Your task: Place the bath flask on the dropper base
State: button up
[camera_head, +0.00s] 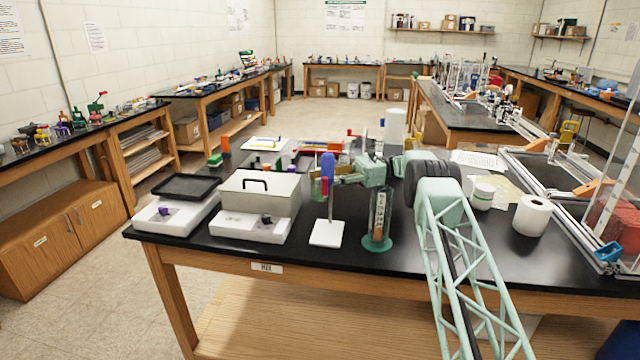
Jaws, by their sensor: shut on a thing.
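My gripper (328,182) is above the front middle of the black bench, pointing left. It is shut on a small, partly hidden thing with red and green parts (318,187); I cannot tell if this is the bath flask. Just below stands a white plate with a thin upright rod (326,233), possibly the dropper base. A blue part (328,165) shows at the rod's top, overlapping my gripper in the picture. I cannot tell whether the held thing touches the stand.
A tall clear cylinder on a round green foot (377,243) stands close right of the white plate. Left are a lidded grey box (258,192) and a black tray (186,187) on white blocks. A white roll (531,215) and a jar (482,196) stand right of my arm.

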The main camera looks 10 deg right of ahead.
jog(key=shift+r+p, duration=0.35)
jog(key=shift+r, duration=1.45)
jog(key=shift+r, duration=0.1)
jog(key=shift+r, duration=0.1)
jog(key=w+a+r+m+t, duration=0.2)
jog(key=w+r, duration=0.1)
jog(key=r, duration=0.5)
jog(key=w+a+r+m+t, duration=0.1)
jog(key=w+r+t, duration=0.2)
jog(key=r, duration=0.4)
notch_tip(320, 180, up, 32)
jog(key=a+f+m+t+h, duration=0.1)
jog(key=m+t+h, duration=0.3)
jog(key=m+t, duration=0.45)
jog(key=s+d+r+m+t+h, duration=0.15)
jog(key=s+r+t+h, duration=0.3)
jog(key=r, duration=0.55)
jog(key=s+d+r+m+t+h, duration=0.1)
jog(key=s+d+r+m+h, duration=0.1)
jog(key=s, duration=0.7)
jog(key=s+d+r+m+h, duration=0.2)
jog(key=s+d+r+h, duration=0.2)
jog(key=s, duration=0.5)
jog(key=s+d+r+m+t+h, duration=0.1)
jog(key=s+d+r+m+h, duration=0.1)
jog(key=s+r, duration=0.4)
jog(key=s+d+h, duration=0.1)
jog(key=s, duration=0.2)
jog(key=shift+s+d+m+t, duration=0.3)
jog(key=shift+d, duration=0.05)
